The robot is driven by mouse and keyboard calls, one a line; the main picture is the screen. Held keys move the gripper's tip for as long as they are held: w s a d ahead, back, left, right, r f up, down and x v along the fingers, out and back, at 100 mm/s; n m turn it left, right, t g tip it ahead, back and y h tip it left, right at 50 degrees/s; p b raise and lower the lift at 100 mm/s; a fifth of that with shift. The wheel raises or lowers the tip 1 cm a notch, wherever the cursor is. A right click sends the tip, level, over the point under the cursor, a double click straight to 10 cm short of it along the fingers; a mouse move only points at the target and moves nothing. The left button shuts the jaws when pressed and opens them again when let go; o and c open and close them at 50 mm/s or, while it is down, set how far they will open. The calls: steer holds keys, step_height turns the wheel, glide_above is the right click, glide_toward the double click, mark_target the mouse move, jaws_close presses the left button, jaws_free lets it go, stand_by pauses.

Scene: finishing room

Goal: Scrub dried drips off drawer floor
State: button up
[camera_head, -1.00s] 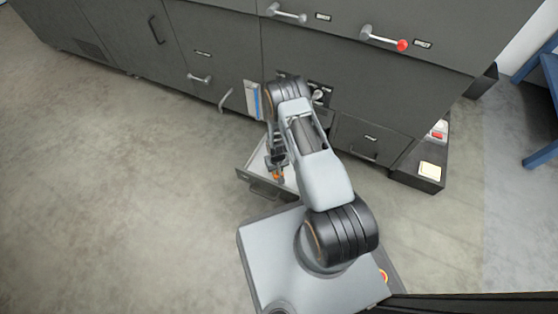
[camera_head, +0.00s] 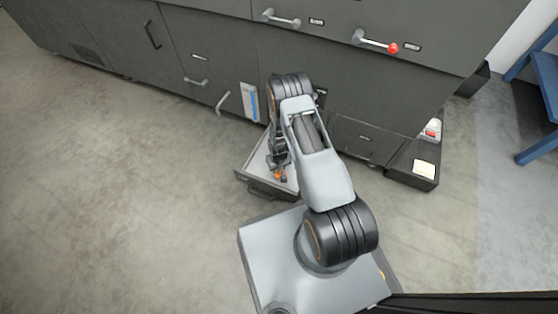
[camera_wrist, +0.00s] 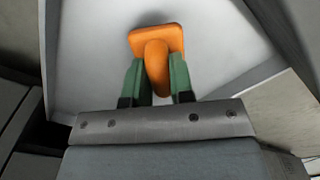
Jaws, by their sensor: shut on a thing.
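My gripper (camera_wrist: 157,62) is shut on the handle of an orange scrubber (camera_wrist: 155,40), with one green finger on each side of it. The scrubber's flat head is over the pale drawer floor (camera_wrist: 95,50); I cannot tell if it touches. In the head view, the open drawer (camera_head: 262,188) juts out low from the grey cabinet, and my gripper (camera_head: 279,167) is down inside it. My arm hides the drawer's right part. I cannot make out drips on the visible floor.
A blue frame (camera_head: 540,95) stands at far right. The floor at left is clear.

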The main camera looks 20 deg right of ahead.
steer(key=shift+r+p, duration=1.5)
steer(key=shift+r, duration=1)
